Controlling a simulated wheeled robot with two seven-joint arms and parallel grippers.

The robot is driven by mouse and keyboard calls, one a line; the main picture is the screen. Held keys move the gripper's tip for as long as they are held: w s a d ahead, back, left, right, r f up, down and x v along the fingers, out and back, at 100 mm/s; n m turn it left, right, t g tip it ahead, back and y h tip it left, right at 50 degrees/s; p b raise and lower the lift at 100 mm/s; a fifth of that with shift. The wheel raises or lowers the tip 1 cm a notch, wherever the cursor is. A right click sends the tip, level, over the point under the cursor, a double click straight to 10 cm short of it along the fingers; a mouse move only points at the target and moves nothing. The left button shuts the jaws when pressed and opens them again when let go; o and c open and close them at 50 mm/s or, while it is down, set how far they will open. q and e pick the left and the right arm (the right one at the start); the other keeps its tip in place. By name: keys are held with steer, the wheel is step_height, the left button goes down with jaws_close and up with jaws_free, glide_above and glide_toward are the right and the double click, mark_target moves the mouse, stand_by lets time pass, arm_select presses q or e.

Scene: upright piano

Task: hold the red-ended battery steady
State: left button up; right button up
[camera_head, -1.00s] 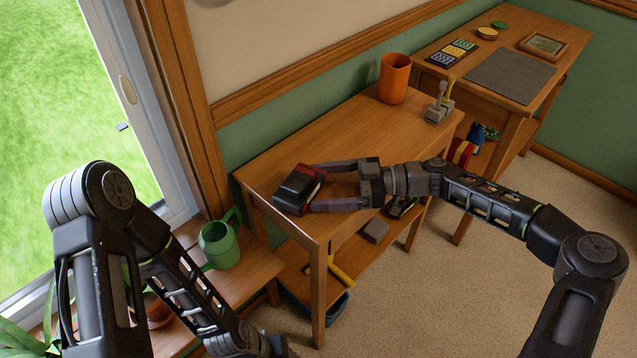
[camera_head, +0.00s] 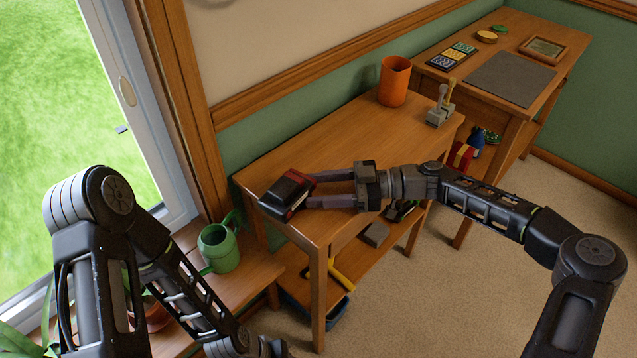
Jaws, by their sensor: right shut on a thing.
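The red-ended battery (camera_head: 286,194) is a dark block with a red end facing right. It is at the near left end of the wooden table; I cannot tell whether it touches the top. My right gripper (camera_head: 311,191) reaches in from the right, its two fingers shut on the battery at the red end. My left arm comes in at the lower left, and its gripper is cut off by the bottom edge of the view, so its jaws do not show.
An orange cup (camera_head: 394,82) and a grey stand with levers (camera_head: 440,106) are at the table's far end. A green watering can (camera_head: 219,247) stands on the low sill at left. The middle of the table (camera_head: 330,140) is clear behind my right gripper.

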jaws_close()
steer(key=c, duration=0.9)
jaws_free()
steer(key=o, duration=1.6)
